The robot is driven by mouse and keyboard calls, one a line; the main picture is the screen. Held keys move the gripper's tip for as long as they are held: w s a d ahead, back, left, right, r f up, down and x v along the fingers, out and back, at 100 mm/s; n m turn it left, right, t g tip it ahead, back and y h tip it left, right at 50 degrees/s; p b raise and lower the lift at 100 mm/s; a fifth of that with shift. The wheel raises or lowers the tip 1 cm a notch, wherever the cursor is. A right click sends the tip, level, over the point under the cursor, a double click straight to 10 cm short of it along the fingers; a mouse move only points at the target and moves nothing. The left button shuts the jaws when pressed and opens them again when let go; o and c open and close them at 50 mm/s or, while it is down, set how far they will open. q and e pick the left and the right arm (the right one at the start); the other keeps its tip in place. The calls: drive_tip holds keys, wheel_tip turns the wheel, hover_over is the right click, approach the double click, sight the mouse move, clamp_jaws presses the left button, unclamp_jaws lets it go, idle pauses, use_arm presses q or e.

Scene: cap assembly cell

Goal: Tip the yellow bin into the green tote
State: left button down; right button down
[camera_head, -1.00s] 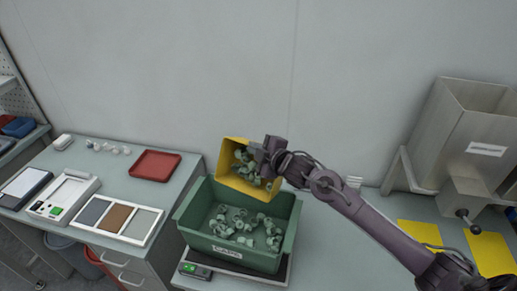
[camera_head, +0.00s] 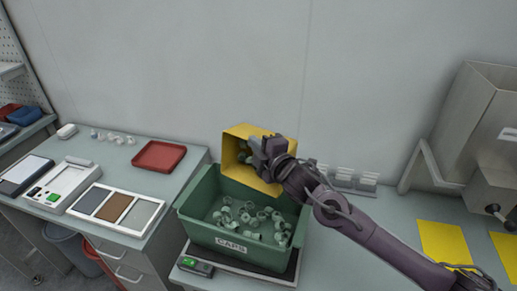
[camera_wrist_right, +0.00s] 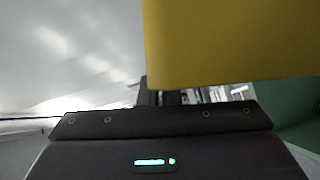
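The yellow bin (camera_head: 229,150) is held up over the back of the green tote (camera_head: 205,232), tilted on its side with its mouth toward the camera. A few pale green caps show inside it; the gripper hides part of its inside. My right gripper (camera_head: 262,152) is shut on the bin's right side. In the right wrist view the bin (camera_wrist_right: 230,40) fills the upper right, beside the fingers (camera_wrist_right: 160,97). The tote, labelled CAPS, holds many loose caps (camera_head: 250,218). My left gripper is in no view.
The tote stands on a scale (camera_head: 195,266) with a green display. A red tray (camera_head: 159,156) and a three-panel sample tray (camera_head: 117,209) lie on the left bench. A metal hopper (camera_head: 480,125) and yellow mats (camera_head: 443,243) are at the right. A wall stands behind.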

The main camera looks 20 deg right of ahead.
drive_tip(key=s+a+f+n+t+y+b, duration=0.1)
drive_tip(key=s+a+f+n+t+b, duration=0.2)
drive_tip(key=b, duration=1.6)
drive_tip(key=s+a+n, duration=0.2)
drive_tip(key=a+n, duration=0.1)
drive_tip(key=shift+s+a+n, duration=0.2)
drive_tip(key=shift+n, duration=0.1)
idle(0.5)
idle(0.3)
